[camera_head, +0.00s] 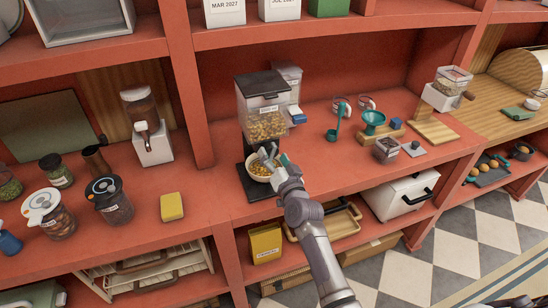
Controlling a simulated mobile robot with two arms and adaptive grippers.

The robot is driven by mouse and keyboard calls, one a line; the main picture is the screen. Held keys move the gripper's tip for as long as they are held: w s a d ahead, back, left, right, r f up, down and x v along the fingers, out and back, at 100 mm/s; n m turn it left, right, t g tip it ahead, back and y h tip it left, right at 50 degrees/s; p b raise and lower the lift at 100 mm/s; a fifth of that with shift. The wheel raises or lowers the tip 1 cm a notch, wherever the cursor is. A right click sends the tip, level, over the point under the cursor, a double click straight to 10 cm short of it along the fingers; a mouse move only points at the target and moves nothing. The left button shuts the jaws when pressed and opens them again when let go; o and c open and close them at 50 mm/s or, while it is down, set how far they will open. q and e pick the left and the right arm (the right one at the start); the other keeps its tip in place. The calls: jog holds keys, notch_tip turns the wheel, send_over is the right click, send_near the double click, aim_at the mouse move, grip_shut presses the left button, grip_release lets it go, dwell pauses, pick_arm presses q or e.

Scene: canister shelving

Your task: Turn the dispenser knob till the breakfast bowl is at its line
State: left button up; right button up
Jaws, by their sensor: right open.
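The cereal dispenser (263,104) stands on the red shelf, a clear bin with a dark lid, a white label and golden cereal inside. The breakfast bowl (251,169) sits below it on the dark base and has cereal in it. Its line and exact fill level are too small to make out. My right gripper (268,154) is open just in front of the dispenser, over the bowl's right side, and hides part of the bowl. I cannot make out the knob, nor whether the gripper touches it. My left gripper is not in view.
A second clear dispenser (290,88) stands close behind on the right. A teal funnel (373,121) and small containers are farther right. A white dispenser (147,125), lidded jars (108,200) and a yellow block (172,207) are on the left. The shelf between block and bowl is clear.

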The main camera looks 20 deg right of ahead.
jog(key=s, duration=1.2)
jog(key=shift+d, duration=0.2)
jog(key=s+a+f+n+g+b, duration=0.1)
jog(key=s+f+g+b, duration=0.2)
jog(key=f, duration=0.9)
jog(key=s+a+f+n+g+y, duration=0.15)
jog(key=s+f, duration=0.35)
jog(key=f, duration=0.8)
jog(key=s+a+f+n+g+h+b, duration=0.15)
jog(key=s+f+g, duration=0.25)
jog(key=f, duration=0.8)
jog(key=s+d+f+n+g+b, duration=0.3)
jog(key=s+f+g+b, duration=0.15)
jog(key=s+f, duration=1.35)
jog(key=s+d+f+g, duration=0.2)
jog(key=s+f, duration=0.1)
jog(key=s, duration=0.5)
jog(key=s+d+f+n+g, duration=0.1)
jog(key=s+f, duration=0.3)
jog(key=s, duration=0.5)
jog(key=shift+d+f+n+g+h+b, duration=0.2)
jog(key=shift+d+n+g+h+b, duration=0.1)
jog(key=shift+d+g+b, duration=0.25)
